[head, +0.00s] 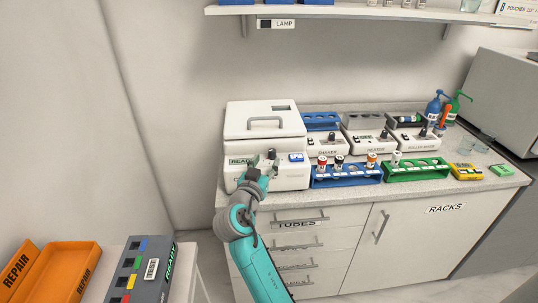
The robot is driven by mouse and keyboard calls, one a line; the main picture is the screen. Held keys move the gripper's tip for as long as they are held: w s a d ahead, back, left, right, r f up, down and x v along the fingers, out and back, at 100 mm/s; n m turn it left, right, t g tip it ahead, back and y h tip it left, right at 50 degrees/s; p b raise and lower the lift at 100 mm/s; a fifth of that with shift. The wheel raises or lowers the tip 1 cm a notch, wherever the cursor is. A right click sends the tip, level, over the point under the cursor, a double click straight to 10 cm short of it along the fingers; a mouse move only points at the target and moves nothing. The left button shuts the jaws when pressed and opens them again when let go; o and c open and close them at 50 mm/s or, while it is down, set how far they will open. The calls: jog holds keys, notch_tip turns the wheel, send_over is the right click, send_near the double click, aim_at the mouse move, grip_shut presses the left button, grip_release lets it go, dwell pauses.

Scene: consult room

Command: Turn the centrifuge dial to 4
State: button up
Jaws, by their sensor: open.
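The white centrifuge (264,122) stands at the left end of the counter, its lid with a grey handle shut. Its front panel has a green READY display (241,160) at the left and a small blue-and-white display (296,157) at the right. The dark dial (272,153) shows between them, partly hidden by my gripper; its pointer and numbers are too small to read. My gripper (262,168) is open in front of the panel, close to the dial. I cannot tell whether it touches the dial.
A blue rack (346,181) with capped tubes and a green rack (416,174) stand right of the centrifuge. The shaker (325,147), heater (371,144) and roller mixer (416,143) stand behind them. A shelf (370,13) hangs above. An orange tray (62,268) is at lower left.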

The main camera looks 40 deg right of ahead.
aim_at(271, 152)
jog(key=shift+x, duration=2.45)
grip_shut()
